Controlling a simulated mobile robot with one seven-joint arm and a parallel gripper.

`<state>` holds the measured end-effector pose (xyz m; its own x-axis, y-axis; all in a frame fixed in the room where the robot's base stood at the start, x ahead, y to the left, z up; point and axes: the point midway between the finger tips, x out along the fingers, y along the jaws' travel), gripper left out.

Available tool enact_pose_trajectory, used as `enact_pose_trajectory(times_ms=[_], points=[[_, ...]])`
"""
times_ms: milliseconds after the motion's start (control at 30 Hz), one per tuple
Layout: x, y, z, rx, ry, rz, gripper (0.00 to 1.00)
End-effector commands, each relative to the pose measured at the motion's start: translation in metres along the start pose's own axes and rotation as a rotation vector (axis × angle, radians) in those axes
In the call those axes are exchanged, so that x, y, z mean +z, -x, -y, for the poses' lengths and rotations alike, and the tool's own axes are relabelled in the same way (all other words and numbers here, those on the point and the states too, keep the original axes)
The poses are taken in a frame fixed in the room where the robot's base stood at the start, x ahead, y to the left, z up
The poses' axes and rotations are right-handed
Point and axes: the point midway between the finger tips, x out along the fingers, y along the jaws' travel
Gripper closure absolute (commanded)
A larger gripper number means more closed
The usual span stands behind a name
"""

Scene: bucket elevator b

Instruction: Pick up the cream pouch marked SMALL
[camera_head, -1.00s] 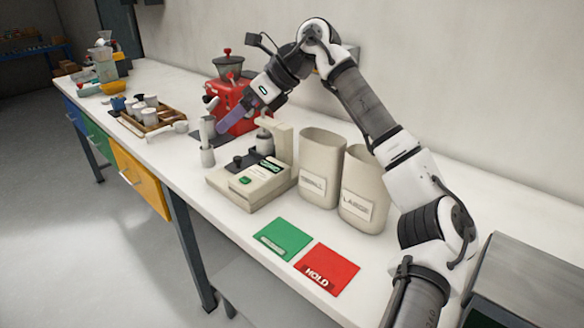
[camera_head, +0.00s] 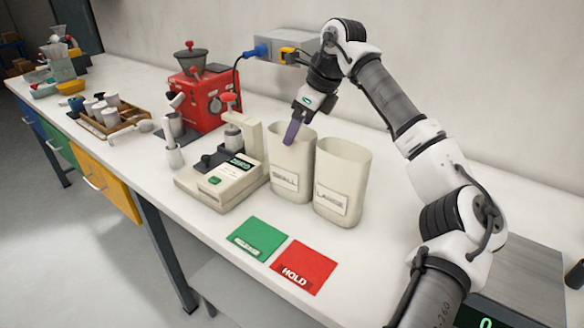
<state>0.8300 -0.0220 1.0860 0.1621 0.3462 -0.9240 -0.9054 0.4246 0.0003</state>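The cream pouch marked SMALL (camera_head: 290,168) stands upright and open-topped on the white bench, left of a similar cream pouch marked LARGE (camera_head: 342,186).
A cream machine with a green button (camera_head: 213,181) stands close left of the SMALL pouch. A red grinder (camera_head: 197,100) is behind it. Green (camera_head: 258,236) and red HOLD (camera_head: 303,267) mats lie in front. A wooden tray of cups (camera_head: 112,123) is further left.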

Motion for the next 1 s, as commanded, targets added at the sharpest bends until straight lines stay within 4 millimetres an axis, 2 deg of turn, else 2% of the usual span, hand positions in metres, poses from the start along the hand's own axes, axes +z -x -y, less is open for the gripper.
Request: enact_pose_trajectory(times_ms=[333, 633, 1000], points=[[0.005, -0.044, -0.006, 0.003, 0.002, 0.001, 0.12], [0.004, -0.051, -0.006, 0.001, 0.001, 0.001, 0.12], [0.004, -0.050, -0.005, 0.001, 0.001, 0.001, 0.60]])
